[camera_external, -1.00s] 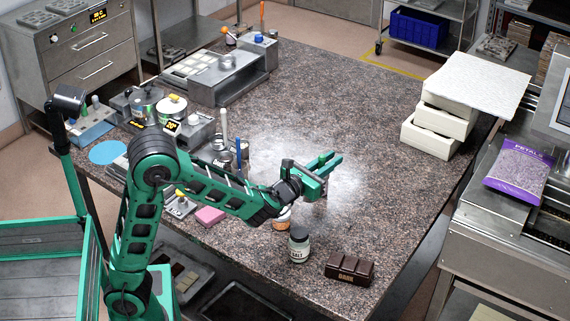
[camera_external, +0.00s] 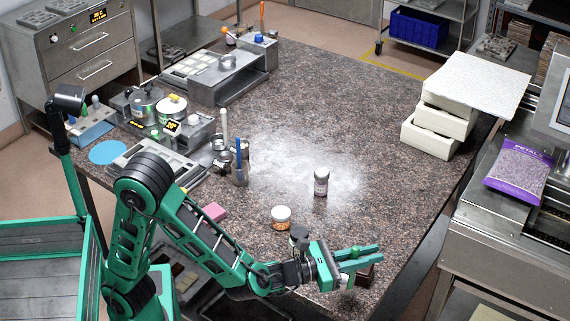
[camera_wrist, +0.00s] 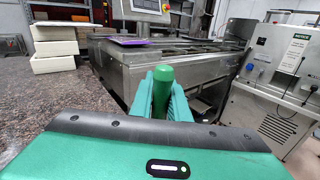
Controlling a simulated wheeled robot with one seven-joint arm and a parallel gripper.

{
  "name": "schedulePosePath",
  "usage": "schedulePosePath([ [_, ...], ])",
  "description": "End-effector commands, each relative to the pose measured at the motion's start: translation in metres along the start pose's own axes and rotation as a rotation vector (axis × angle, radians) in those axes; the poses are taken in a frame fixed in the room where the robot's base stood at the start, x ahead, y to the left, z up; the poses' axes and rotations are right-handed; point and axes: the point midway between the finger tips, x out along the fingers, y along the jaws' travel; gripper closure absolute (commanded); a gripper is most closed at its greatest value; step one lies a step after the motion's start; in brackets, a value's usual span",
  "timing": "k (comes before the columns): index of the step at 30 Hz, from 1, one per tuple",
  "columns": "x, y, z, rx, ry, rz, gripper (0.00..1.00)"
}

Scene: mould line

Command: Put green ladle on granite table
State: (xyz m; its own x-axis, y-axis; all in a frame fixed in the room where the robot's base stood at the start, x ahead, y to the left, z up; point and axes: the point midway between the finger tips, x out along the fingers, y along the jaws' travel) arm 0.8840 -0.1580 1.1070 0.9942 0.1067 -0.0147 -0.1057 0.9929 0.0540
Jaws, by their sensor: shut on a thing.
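My gripper (camera_external: 352,258) is near the front right edge of the granite table (camera_external: 400,205), its fingers pointing right. It is shut on the green ladle (camera_external: 355,254), whose green handle top stands between the fingers. In the wrist view the rounded green ladle handle (camera_wrist: 163,82) is upright between the two green fingers (camera_wrist: 163,98). The ladle's lower end is hidden in both views, so I cannot tell whether it touches anything. The table (camera_wrist: 60,98) shows at the left of the wrist view.
White boxes (camera_external: 432,135) stand at the right.

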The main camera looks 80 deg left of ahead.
Motion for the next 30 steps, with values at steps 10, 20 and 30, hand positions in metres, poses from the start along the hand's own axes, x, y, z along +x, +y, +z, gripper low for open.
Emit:
schedulePosePath([
  [10,-0.082,-0.162,-0.005,0.007,-0.016,-0.27,1.0],
  [20,-0.196,-0.285,-0.01,0.01,-0.034,-0.528,1.0],
  [30,-0.313,-0.362,-0.014,0.011,-0.053,-0.752,1.0],
])
